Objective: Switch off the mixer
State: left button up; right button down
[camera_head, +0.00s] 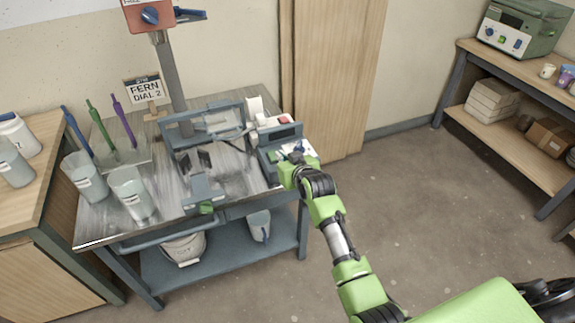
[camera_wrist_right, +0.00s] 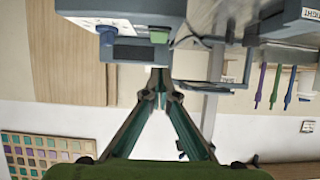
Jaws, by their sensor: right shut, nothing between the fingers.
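The mixer has a grey column (camera_head: 171,80) at the back of the metal-topped bench, with a red box (camera_head: 135,17) bearing a blue knob at its top. A grey control box (camera_head: 270,158) sits at the bench's right end. In the right wrist view this control box (camera_wrist_right: 132,18) carries a blue knob (camera_wrist_right: 107,34), a green button (camera_wrist_right: 159,37) and a dark panel. My right gripper (camera_wrist_right: 158,76) is shut and empty, its tips close to the box near the green button; I cannot tell whether they touch. In the head view my right wrist (camera_head: 300,172) covers part of the box. My left gripper is out of view.
Grey cups (camera_head: 133,194) and a rack with blue, green and purple sticks (camera_head: 124,122) stand on the bench's left. A sign (camera_head: 146,90) reads "FERN DIAL 2". A white bucket (camera_head: 184,248) sits on the lower shelf. Floor to the right is clear, before another shelf unit (camera_head: 515,65).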

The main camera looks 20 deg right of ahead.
jog(key=s, duration=0.4)
jog(key=shift+s+r, duration=0.2)
jog(key=shift+s, duration=0.2)
jog(key=s+a+f+g, duration=0.1)
jog(key=s+f+g, duration=0.1)
jog(key=s+f, duration=0.7)
jog(key=s+f+n+g, duration=0.15)
jog(key=s+f, duration=0.25)
jog(key=f, duration=0.9)
jog(key=s+a+f+m+g, duration=0.1)
jog(key=s+f+g, duration=0.2)
jog(key=s+f, duration=0.6)
jog(key=s+d+f+g, duration=0.1)
jog(key=s+f, duration=0.5)
jog(key=s, duration=0.6)
jog(key=s+d+f+n+g, duration=0.1)
jog(key=s+f, duration=0.5)
jog(key=s, duration=0.6)
jog(key=s+d+f+g, duration=0.1)
jog(key=s+f+g, duration=0.2)
jog(key=s+f, duration=0.4)
jog(key=s, duration=0.5)
jog(key=shift+g, duration=0.35)
jog(key=shift+n, duration=0.25)
